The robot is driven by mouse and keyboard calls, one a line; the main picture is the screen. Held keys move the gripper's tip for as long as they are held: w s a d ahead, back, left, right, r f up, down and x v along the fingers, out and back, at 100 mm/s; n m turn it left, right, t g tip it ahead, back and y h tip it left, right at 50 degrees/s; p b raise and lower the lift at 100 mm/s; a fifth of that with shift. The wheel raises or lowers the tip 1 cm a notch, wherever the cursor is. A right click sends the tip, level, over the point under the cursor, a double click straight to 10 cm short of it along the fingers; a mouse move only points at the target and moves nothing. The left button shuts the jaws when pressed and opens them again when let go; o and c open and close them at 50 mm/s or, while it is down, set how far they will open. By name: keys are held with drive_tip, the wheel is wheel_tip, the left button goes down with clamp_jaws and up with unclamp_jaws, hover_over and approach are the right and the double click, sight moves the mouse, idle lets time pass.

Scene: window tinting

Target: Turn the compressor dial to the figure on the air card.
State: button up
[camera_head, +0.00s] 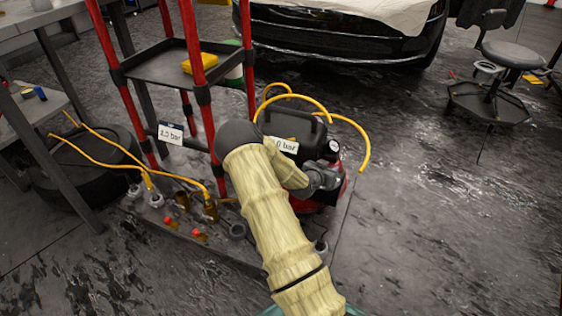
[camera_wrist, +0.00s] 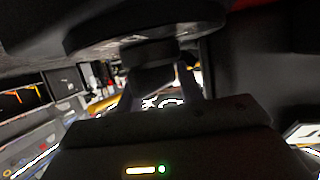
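The compressor (camera_head: 332,160), red and black, stands on the floor behind my forearm, which hides much of it. A white card (camera_head: 171,134) on the red cart appears to read "2.5 bar". A second white card (camera_head: 286,145) at the compressor ends in "0 bar"; its first figure is hidden. My gripper (camera_head: 328,180) is at the compressor's front. In the wrist view, a dark round knob-like part (camera_wrist: 150,48), probably the dial, lies close ahead between my fingers (camera_wrist: 158,85). Contact and the dial's setting cannot be made out.
The red-posted cart (camera_head: 165,68) stands left of the compressor, with a yellow item (camera_head: 200,63) on its shelf. Yellow hoses (camera_head: 362,140) loop around the compressor. A tyre (camera_head: 75,180) lies left.

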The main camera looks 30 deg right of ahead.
drive_tip(key=shift+s+m+g+h+b, duration=0.1)
drive_tip(key=shift+m+g+h+b, duration=0.4)
drive_tip(key=shift+m+g, duration=0.4)
drive_tip(key=d+r+p+v, duration=0.1)
drive_tip(key=p+v, duration=0.9)
drive_tip(key=v, duration=0.8)
drive_tip(key=a+r+n+y+p, duration=0.1)
drive_tip(key=a+r+y+p, duration=0.2)
drive_tip(key=r+p, duration=0.2)
drive_tip(key=s+a+r+n+y+p, duration=0.1)
drive_tip(key=a+r+y+p, duration=0.2)
drive_tip(key=r+p, duration=0.3)
drive_tip(key=shift+s+a+r+g, duration=0.25)
drive_tip(key=shift+a+r, duration=0.25)
drive_tip(key=shift+a, duration=0.3)
drive_tip(key=s+a+r+n+g+y, duration=0.1)
drive_tip(key=s+a+r+n+y, duration=0.5)
drive_tip(key=s+a+r+n, duration=0.6)
wheel_tip(320, 180, up, 4)
drive_tip(key=shift+s+a+r+y, duration=0.1)
drive_tip(key=shift+s+a+y, duration=0.3)
drive_tip(key=shift+s, duration=0.5)
